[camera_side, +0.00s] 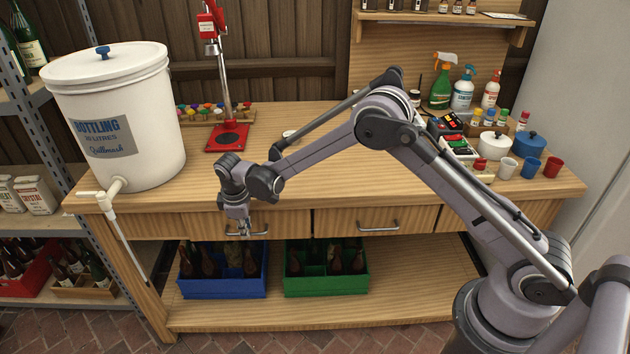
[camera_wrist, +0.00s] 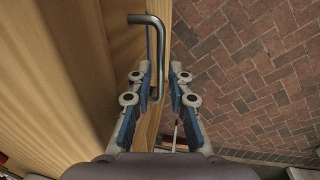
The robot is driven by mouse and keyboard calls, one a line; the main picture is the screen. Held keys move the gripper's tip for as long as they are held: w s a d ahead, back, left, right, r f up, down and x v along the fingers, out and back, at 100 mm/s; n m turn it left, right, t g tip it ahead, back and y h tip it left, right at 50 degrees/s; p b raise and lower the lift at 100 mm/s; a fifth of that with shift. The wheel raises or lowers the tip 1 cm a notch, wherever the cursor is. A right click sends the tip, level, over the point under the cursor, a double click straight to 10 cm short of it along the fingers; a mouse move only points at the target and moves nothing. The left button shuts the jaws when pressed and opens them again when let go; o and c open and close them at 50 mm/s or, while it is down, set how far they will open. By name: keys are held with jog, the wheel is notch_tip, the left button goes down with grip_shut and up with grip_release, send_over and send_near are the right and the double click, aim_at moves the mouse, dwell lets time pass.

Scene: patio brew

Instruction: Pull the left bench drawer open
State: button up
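The left bench drawer (camera_side: 291,223) is in the front of the wooden bench, and its face looks flush with the bench front in the side view. Its metal bar handle (camera_side: 262,234) is partly hidden by my gripper (camera_side: 243,231), which points down in front of the drawer. In the wrist view the handle (camera_wrist: 158,35) runs up the picture, and my gripper (camera_wrist: 162,72) has its two fingers apart on either side of the bar. The right finger is clear of the bar. I cannot tell whether the left finger touches it.
A second drawer (camera_side: 376,220) with its own handle is to the right. Blue (camera_side: 222,289) and green (camera_side: 327,286) bottle crates stand on the shelf below. A white bottling bucket (camera_side: 140,130) with a hanging tube stands at the left. Brick floor (camera_wrist: 250,60) lies open before the bench.

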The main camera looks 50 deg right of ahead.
jog(key=shift+f, duration=0.4)
jog(key=shift+c, duration=0.3)
grip_shut()
jog(key=s+a, duration=2)
jog(key=shift+s+a, duration=0.25)
jog(key=shift+o, duration=0.3)
grip_release()
